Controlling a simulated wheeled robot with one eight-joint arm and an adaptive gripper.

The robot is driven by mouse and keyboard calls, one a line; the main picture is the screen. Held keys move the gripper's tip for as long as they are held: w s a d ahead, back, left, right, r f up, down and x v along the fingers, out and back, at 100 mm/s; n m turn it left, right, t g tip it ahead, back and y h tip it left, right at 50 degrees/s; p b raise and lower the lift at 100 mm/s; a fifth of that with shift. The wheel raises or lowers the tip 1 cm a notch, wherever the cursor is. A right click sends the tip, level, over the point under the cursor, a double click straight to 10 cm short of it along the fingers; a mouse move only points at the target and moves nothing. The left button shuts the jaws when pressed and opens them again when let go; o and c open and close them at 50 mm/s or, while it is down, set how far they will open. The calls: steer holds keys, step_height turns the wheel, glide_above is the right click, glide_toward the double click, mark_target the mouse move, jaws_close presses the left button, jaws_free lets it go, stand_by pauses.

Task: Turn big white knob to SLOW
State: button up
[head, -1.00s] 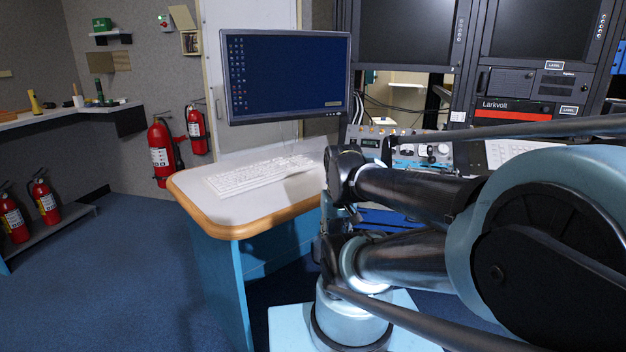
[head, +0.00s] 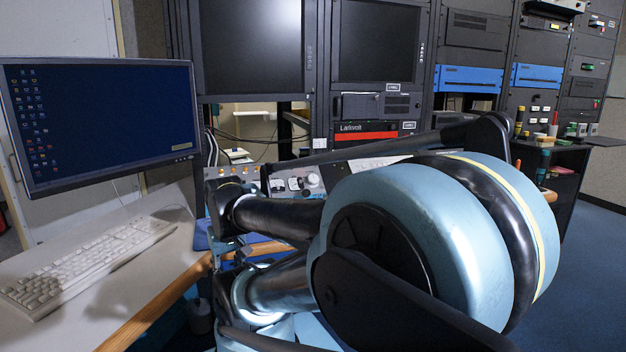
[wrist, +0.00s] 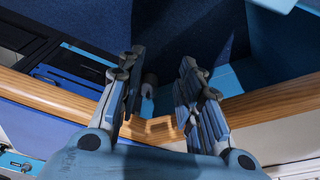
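The winch console panel (head: 290,181) stands behind my arm in the head view, with small knobs and switches on it. A white round knob (head: 313,180) shows on it, partly near my arm; its label and pointer setting are too small to read. In the wrist view my gripper (wrist: 160,75) is open and empty, its two fingers apart above the wooden desk edge and the blue floor. In the head view my folded arm hides the gripper and much of the console. The gripper is not touching any knob.
A monitor (head: 100,120) and a white keyboard (head: 80,262) are on the desk at the left. Dark equipment racks (head: 470,45) line the back. The wooden desk edge (wrist: 265,101) crosses below my gripper. Open blue floor (head: 590,260) lies at the right.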

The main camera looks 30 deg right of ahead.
steer(key=o, duration=0.7)
steer(key=shift+w+d+r+m, duration=0.1)
steer(key=shift+r+m, duration=0.15)
steer(key=shift+r, duration=0.25)
steer(key=shift+w+d+r+m, duration=0.1)
steer(key=shift+r+m, duration=0.15)
steer(key=shift+r, duration=0.2)
steer(key=w+d+r+m+t, duration=0.3)
steer(key=w+d+r+m, duration=0.8)
steer(key=w+d+r, duration=0.3)
steer(key=w+d+r+m+h, duration=0.1)
steer(key=w+d+r+m, duration=0.2)
steer(key=d, duration=0.6)
steer(key=w+d+r+m+t+h, duration=0.1)
steer(key=w+d+r+m, duration=0.1)
steer(key=d+m, duration=0.5)
steer(key=w+d+r+m+h, duration=0.1)
steer(key=w+d+r+m, duration=0.15)
steer(key=d, duration=0.85)
steer(key=shift+n, duration=0.35)
steer(key=x, duration=1.6)
steer(key=shift+w+d, duration=0.1)
steer(key=c, duration=1)
